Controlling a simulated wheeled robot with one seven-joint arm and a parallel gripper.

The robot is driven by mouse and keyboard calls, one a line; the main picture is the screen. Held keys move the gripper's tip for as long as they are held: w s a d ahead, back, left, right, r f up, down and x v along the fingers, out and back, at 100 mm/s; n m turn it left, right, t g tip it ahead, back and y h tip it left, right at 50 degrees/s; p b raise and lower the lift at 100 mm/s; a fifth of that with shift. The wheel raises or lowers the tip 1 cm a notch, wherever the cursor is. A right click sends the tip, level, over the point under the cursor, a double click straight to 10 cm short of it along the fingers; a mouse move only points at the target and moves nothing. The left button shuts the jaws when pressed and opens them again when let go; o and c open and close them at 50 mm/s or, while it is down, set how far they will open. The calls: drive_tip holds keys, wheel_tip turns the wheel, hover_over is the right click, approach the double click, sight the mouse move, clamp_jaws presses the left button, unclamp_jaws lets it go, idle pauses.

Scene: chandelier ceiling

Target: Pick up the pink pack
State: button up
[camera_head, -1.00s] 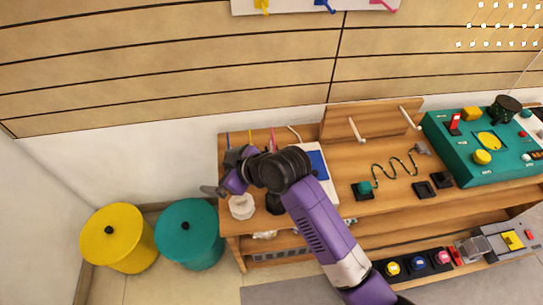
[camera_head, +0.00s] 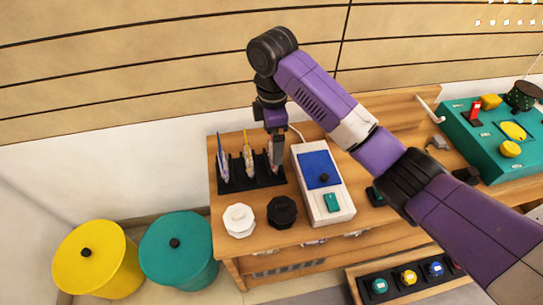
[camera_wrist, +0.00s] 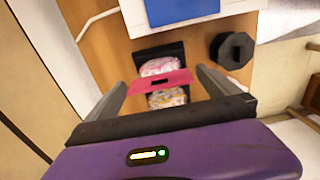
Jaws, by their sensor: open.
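The pink pack shows in the wrist view as a pink top strip (camera_wrist: 178,76) with a dark slot and a patterned bag showing on both sides of it. It stands in the black rack (camera_wrist: 150,53) on the wooden bench. My gripper (camera_wrist: 163,80) is open, with one finger on each side of the pack; I cannot tell if they touch it. In the head view my gripper (camera_head: 276,158) points down at the right end of the rack (camera_head: 238,184) and mostly hides the pink pack. Yellow-topped (camera_head: 248,155) and blue-topped (camera_head: 223,158) packs stand to its left.
A white device with a blue panel (camera_head: 318,168) stands close right of the rack. White (camera_head: 239,220) and black (camera_head: 282,211) knobbed pieces sit in front. A teal console (camera_head: 497,140) is far right. Yellow (camera_head: 98,262) and teal (camera_head: 178,252) bins stand on the floor at left.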

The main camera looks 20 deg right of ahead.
wheel_tip(320, 180, down, 7)
drive_tip(key=shift+d+r+b, duration=0.1)
drive_tip(key=shift+r+b, duration=0.05)
drive_tip(key=shift+b, duration=0.45)
drive_tip(key=c, duration=1.4)
drive_tip(key=shift+o, duration=0.2)
wheel_tip(320, 180, up, 20)
drive_tip(key=p, duration=0.6)
